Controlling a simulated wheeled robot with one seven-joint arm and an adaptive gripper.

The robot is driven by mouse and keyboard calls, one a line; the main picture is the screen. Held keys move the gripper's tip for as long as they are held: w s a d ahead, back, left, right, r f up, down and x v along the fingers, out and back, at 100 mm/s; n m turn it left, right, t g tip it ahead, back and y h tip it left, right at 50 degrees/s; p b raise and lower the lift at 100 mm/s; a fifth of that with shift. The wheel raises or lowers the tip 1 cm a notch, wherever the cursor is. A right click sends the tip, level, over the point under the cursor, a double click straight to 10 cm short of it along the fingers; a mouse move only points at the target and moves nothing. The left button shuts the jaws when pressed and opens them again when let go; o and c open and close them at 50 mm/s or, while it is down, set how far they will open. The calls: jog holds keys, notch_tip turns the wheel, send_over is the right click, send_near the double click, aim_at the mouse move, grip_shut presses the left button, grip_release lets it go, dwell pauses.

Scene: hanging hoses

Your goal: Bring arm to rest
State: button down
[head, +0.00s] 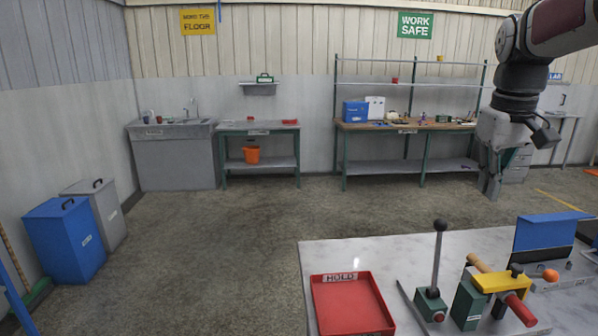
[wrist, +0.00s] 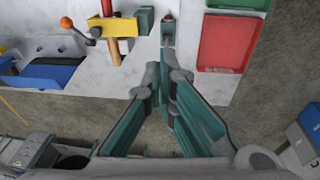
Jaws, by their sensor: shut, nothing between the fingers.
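My arm comes in from the top right of the head view, and my gripper (head: 489,190) hangs below it, pointing down in the air beyond the far side of the near table (head: 440,258). In the wrist view my gripper (wrist: 165,72) has its green fingers closed together at the tips. The fingers are empty. They show over the floor and the edge of the near table, touching nothing that I can see.
A workbench (head: 410,127) stands at the back wall. The floor (head: 210,245) at left is mostly clear, with lidded bins (head: 65,240) by the wall.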

jog(key=s+a+t, duration=0.1)
jog(key=s+a, duration=0.9)
jog(key=a, duration=0.1)
jog(key=s+a+f+t, duration=0.1)
jog(key=s+a+f, duration=0.2)
jog(key=s, duration=0.3)
jog(key=s+a+f+t+y, duration=0.1)
jog(key=s+a+f, duration=0.2)
jog(key=s+f, duration=0.3)
jog(key=shift+s+a, duration=0.25)
jog(key=shift+s, duration=0.2)
